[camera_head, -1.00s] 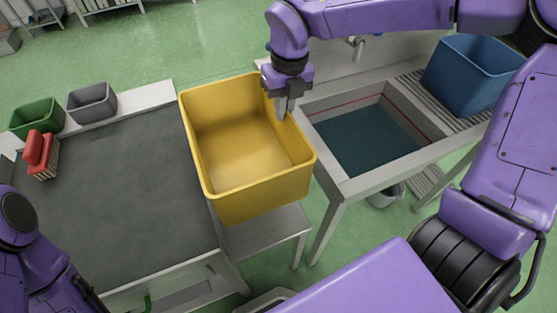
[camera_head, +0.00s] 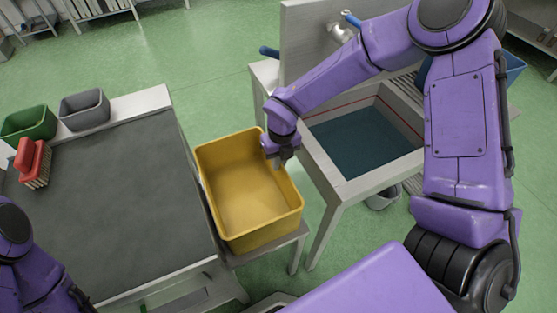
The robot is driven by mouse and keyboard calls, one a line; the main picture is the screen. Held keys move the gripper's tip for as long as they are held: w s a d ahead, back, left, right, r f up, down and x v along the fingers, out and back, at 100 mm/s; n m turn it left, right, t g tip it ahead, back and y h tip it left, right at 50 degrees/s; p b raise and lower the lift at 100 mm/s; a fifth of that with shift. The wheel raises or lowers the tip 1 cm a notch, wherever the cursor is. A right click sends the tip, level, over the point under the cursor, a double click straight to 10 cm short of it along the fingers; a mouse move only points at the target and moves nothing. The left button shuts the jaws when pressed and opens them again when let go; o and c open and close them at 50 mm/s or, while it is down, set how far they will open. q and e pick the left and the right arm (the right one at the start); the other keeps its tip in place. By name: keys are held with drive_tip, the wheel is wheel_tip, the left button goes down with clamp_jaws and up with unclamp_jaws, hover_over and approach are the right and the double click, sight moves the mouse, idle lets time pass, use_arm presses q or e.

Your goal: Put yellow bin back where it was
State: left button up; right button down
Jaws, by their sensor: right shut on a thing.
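The yellow bin (camera_head: 250,233) is empty and upright. It sits at or just above a small grey metal stand (camera_head: 270,257) between the dark-topped table and the sink; I cannot tell whether it rests fully on it. My right gripper (camera_head: 282,160) is shut on the bin's right rim, pointing down. My left arm shows only at the lower left edge, and its gripper is out of the picture.
A dark-topped table (camera_head: 115,190) stands left, with a green bin (camera_head: 30,121), a grey bin (camera_head: 85,110) and a red brush (camera_head: 33,160). A sink (camera_head: 365,140) with water is right. A blue bin (camera_head: 514,66) is partly hidden behind my arm.

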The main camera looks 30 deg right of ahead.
drive_tip(key=shift+r, duration=0.1)
drive_tip(key=c, duration=1.2)
unclamp_jaws()
drive_tip(key=shift+c, duration=0.2)
wheel_tip(320, 180, up, 12)
drive_tip(key=shift+d+p, duration=0.35)
drive_tip(key=shift+d, duration=0.05)
